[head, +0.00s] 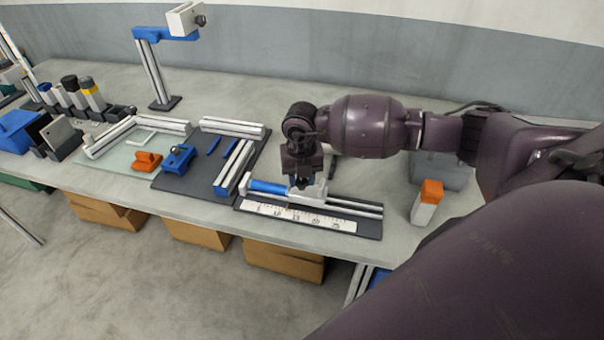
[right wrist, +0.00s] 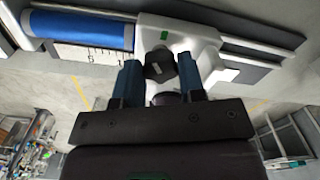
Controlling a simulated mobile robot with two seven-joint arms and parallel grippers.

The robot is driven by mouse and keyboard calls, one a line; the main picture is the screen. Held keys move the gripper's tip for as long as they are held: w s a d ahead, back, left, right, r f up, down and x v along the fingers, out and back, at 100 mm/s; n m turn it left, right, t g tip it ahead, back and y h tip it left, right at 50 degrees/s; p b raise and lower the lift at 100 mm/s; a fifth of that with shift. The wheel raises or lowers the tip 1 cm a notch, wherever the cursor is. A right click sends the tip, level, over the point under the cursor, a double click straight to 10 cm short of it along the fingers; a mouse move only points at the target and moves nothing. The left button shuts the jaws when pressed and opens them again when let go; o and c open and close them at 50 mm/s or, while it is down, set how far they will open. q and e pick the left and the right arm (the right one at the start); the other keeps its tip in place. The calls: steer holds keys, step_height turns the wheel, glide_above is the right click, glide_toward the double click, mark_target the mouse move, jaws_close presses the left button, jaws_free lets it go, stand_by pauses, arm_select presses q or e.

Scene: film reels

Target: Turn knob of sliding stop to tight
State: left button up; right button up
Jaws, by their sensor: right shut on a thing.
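The sliding stop (right wrist: 206,42) is a white block on two rails, with a small green mark on it. In the head view it (head: 313,194) sits right of a blue cylinder (head: 270,187), above a white ruler (head: 290,215). Its black knob (right wrist: 160,64) shows between the blue fingers of my right gripper (right wrist: 160,78) in the right wrist view. The right gripper is shut on the knob, and in the head view it (head: 304,184) reaches down onto the stop from above. The knob is mostly hidden by the gripper in the head view. My left gripper is not in view.
An orange-topped white block (head: 427,203) stands right of the ruler fixture, near my right arm. A dark mat (head: 180,187) with blue parts and rails lies to the left. A tall stand with a blue arm (head: 155,70) rises at the back.

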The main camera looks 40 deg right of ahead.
mark_target(302, 180)
steer(key=m+p, duration=0.1)
steer(key=m, duration=0.3)
steer(key=shift+r, duration=0.15)
steer(key=shift+m+p, duration=0.55)
steer(key=shift+m, duration=0.55)
steer(key=shift+w+m, duration=0.1)
steer(key=shift+m, duration=0.2)
steer(key=o, duration=0.6)
steer(key=shift+o, duration=0.2)
step_height(302, 180, up, 11)
steer(key=shift+b, duration=0.3)
steer(key=shift+f, duration=0.2)
